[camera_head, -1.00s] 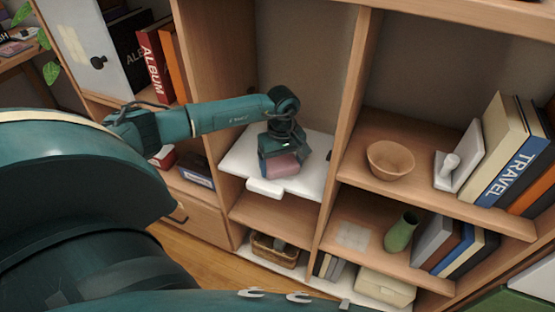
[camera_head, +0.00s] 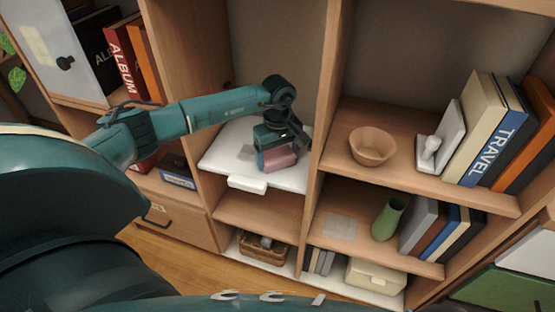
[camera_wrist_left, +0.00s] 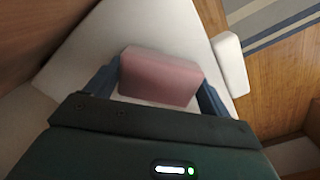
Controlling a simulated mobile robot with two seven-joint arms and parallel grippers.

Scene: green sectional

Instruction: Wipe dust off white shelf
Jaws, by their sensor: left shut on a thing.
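The white shelf (camera_head: 222,153) is a pale board in the left bay of the wooden bookcase, and it also fills much of the left wrist view (camera_wrist_left: 150,28). My left gripper (camera_head: 277,158) is over the right part of this shelf. It is shut on a pink block-like sponge (camera_head: 279,159), which sits between both fingers in the left wrist view (camera_wrist_left: 160,76). The sponge is at the shelf surface, but I cannot tell how firmly it touches. A faint grey patch shows on the shelf left of the gripper. My right gripper is not in view.
A small white block (camera_head: 247,184) sits at the shelf's front edge. An upright divider (camera_head: 323,130) stands close right of my gripper. Beyond it are a terracotta bowl (camera_head: 373,146), a green vase (camera_head: 388,218) and several books. A wicker basket (camera_head: 263,248) is below.

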